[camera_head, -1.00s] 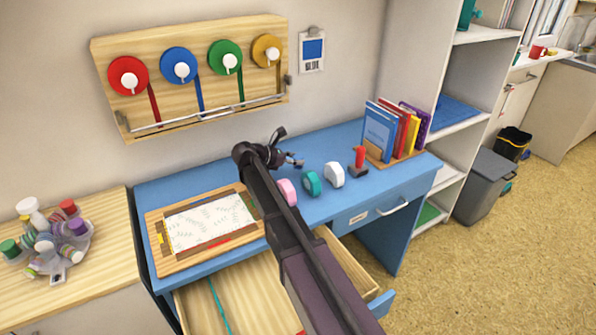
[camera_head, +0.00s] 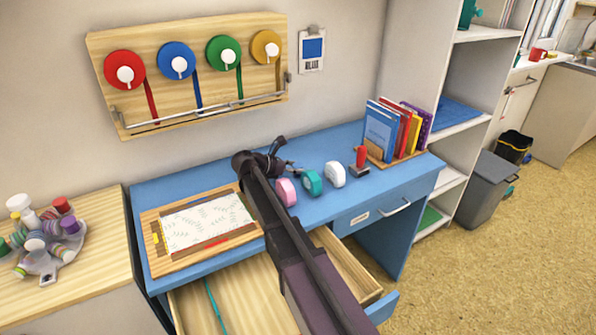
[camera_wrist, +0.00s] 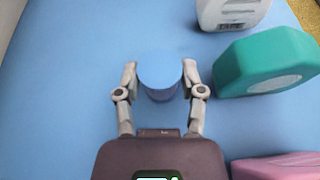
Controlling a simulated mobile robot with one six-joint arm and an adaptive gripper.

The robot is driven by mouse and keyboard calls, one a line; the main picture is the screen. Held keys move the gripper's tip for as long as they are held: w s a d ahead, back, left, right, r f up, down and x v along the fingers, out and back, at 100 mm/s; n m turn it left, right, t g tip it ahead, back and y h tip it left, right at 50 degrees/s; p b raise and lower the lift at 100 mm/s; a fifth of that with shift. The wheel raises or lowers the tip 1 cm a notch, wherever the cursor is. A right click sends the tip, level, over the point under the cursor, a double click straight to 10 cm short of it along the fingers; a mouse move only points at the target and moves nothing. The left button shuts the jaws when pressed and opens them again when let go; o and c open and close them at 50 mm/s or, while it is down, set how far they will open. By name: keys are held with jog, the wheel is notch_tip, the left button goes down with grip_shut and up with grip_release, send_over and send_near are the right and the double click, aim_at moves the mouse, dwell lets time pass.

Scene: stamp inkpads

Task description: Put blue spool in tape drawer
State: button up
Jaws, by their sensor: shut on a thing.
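A short blue spool (camera_wrist: 160,72) stands upright between my gripper's fingers in the wrist view, over the blue desk top. My gripper (camera_wrist: 160,82) is shut on it, one finger on each side. I cannot tell whether the spool touches the desk. In the head view my gripper (camera_head: 288,166) is at the back of the desk, and my arm hides most of it and the spool. An open wooden drawer (camera_head: 245,290) below the desk top holds a teal strip; my arm covers part of it. A shut blue drawer (camera_head: 368,217) with a label is to its right.
Pink (camera_head: 286,192), teal (camera_head: 312,183) and white (camera_head: 335,174) tape dispensers stand beside my gripper. A red-handled stamp (camera_head: 360,157) and books (camera_head: 392,130) are further right. A framed tray (camera_head: 205,224) lies left. Ribbon reels hang on a wall rack (camera_head: 200,100).

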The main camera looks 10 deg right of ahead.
jog(key=shift+f, duration=0.15)
jog(key=o, duration=0.9)
jog(key=shift+o, duration=0.2)
jog(key=shift+r, duration=0.3)
jog(key=p+v, duration=0.4)
jog(key=v, duration=0.6)
jog(key=shift+a+r, duration=0.15)
jog(key=shift+a, duration=0.05)
jog(key=shift+p+v, duration=0.35)
jog(key=shift+v, duration=0.4)
